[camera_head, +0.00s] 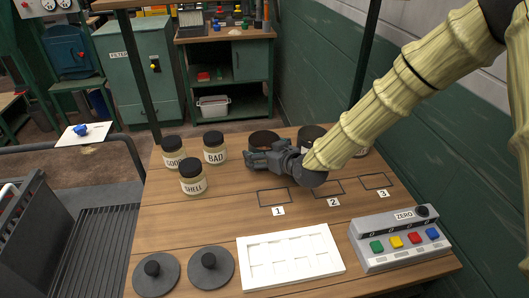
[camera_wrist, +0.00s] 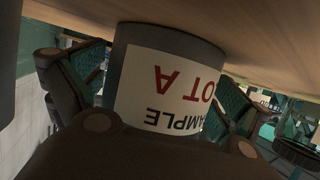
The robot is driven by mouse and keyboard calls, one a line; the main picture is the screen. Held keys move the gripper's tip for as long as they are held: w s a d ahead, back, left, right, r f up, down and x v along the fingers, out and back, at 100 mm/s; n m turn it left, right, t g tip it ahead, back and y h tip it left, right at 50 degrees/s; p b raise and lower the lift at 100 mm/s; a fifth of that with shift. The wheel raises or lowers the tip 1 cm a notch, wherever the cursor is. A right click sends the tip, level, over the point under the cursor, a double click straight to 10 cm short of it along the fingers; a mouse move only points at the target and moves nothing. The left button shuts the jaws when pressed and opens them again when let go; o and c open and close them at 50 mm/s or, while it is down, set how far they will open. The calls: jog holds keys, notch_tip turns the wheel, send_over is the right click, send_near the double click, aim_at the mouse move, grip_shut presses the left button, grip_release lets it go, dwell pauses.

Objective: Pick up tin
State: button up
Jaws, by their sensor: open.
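A grey tin (camera_wrist: 165,75) with a white label fills the middle of the wrist view. The label appears upside down and reads "SAMPLE" and "LOT A", partly cut off. In the head view a dark round tin (camera_head: 264,138) stands on the wooden table just behind my gripper (camera_head: 258,158), which hides its lower part. In the wrist view my open fingers lie on either side of the labelled tin; I cannot tell whether they touch it. A second dark tin (camera_head: 311,133) stands to the right, partly hidden by my arm. Another pale item (camera_head: 363,151) shows beyond my arm.
Jars marked BAD (camera_head: 214,148), SHELL (camera_head: 192,178) and a third stand left. Outlined spots 1 (camera_head: 274,197), 2 and 3 lie in front. A white tray (camera_head: 290,257), two dark knobbed discs (camera_head: 211,268) and a button box (camera_head: 402,240) are nearer.

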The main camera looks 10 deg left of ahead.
jog(key=c, duration=1.1)
jog(key=shift+r, duration=0.1)
